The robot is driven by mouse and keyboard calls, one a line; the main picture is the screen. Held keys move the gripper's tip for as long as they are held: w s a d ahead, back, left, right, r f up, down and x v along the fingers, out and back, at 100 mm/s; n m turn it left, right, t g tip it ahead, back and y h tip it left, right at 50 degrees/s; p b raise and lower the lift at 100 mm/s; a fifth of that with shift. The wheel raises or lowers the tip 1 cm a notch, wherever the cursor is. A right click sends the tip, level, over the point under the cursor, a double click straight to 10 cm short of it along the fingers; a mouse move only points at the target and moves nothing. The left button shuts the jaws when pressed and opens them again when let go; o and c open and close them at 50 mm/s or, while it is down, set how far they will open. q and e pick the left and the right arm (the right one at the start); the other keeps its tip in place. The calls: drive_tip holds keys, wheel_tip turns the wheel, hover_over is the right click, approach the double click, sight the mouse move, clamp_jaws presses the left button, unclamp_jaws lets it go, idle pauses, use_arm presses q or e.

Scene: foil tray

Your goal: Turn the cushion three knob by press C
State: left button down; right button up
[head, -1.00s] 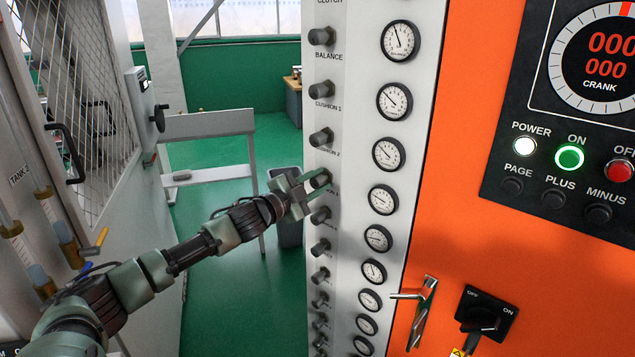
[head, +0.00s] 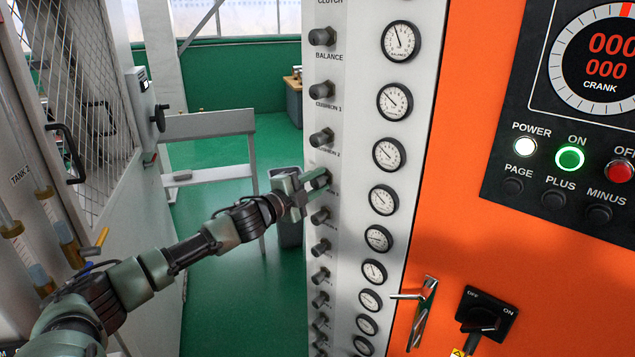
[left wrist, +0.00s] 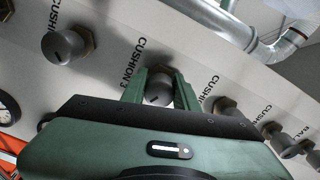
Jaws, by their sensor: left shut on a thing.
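The cushion three knob (left wrist: 158,92) is a grey round knob on the pale panel, with the label "CUSHION 3" beside it in the left wrist view. My left gripper (left wrist: 160,88) has one finger on each side of this knob and is shut on it. In the head view, my left gripper (head: 308,185) reaches the knob column from the left and partly hides the knob. The gauge (head: 383,200) to the right of the knob shows its needle pointing up and left. My right gripper is in neither view.
Close neighbours are the cushion 2 knob (head: 321,138) above and another knob (head: 320,216) below. A metal handle (head: 415,300) sticks out of the orange cabinet (head: 470,200). A grey bin (head: 288,230) stands behind my gripper on the green floor.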

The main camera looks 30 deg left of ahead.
sight(313, 186)
use_arm(q)
drive_tip(key=c, duration=1.1)
unclamp_jaws()
drive_tip(key=shift+o, duration=0.2)
drive_tip(key=shift+s+a+f+b, duration=0.1)
drive_tip(key=shift+s+f+b, duration=0.15)
drive_tip(key=shift+s+b, duration=0.25)
drive_tip(key=s, duration=0.1)
drive_tip(key=s+b, duration=0.1)
drive_tip(key=s, duration=0.1)
drive_tip(key=s+b, duration=0.1)
drive_tip(key=s, duration=0.1)
drive_tip(key=shift+a, duration=0.3)
drive_tip(key=shift+s+r+b, duration=0.25)
drive_tip(key=shift+s+b, duration=0.35)
drive_tip(key=shift+s, duration=0.25)
